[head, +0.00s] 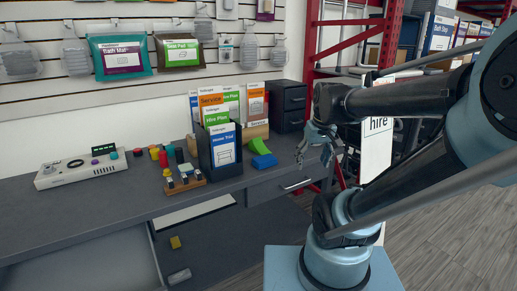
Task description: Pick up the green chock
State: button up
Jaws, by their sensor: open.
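The green chock (258,146) is a small wedge on the grey counter, right of the dark brochure holder. A blue chock (264,161) sits directly in front of it and hides part of its lower side. I cannot tell whether the two chocks touch. My gripper (314,161) is open and empty, with its fingers pointing down. It is to the right of both chocks in the picture, near the counter's front right edge, and apart from them.
The brochure holder (220,155) stands close left of the chocks. A tan block (256,132) lies behind them, and a black drawer unit (288,105) stands behind right. A wooden stand (184,184), several coloured pieces and a control box (78,170) are further left. The front-left counter is clear.

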jog(key=w+a+r+n, duration=0.1)
jog(key=w+a+r, duration=0.1)
jog(key=w, duration=0.2)
jog(key=w+a+r+n+y, duration=0.1)
jog(key=w+a+r, duration=0.15)
jog(key=w, duration=0.25)
jog(key=w+a+r+n, duration=0.1)
jog(key=w+a, duration=0.1)
jog(key=w, duration=0.2)
jog(key=n+y, duration=0.1)
jog(key=n, duration=0.2)
send_near(259, 140)
jog(key=shift+t, duration=0.3)
jog(key=x, duration=1.1)
jog(key=shift+s+a+f, duration=0.2)
jog(key=shift+s+f, duration=0.05)
jog(key=shift+f, duration=0.05)
jog(key=c, duration=1.4)
jog(key=shift+r, duration=0.1)
jog(key=shift+c, duration=0.2)
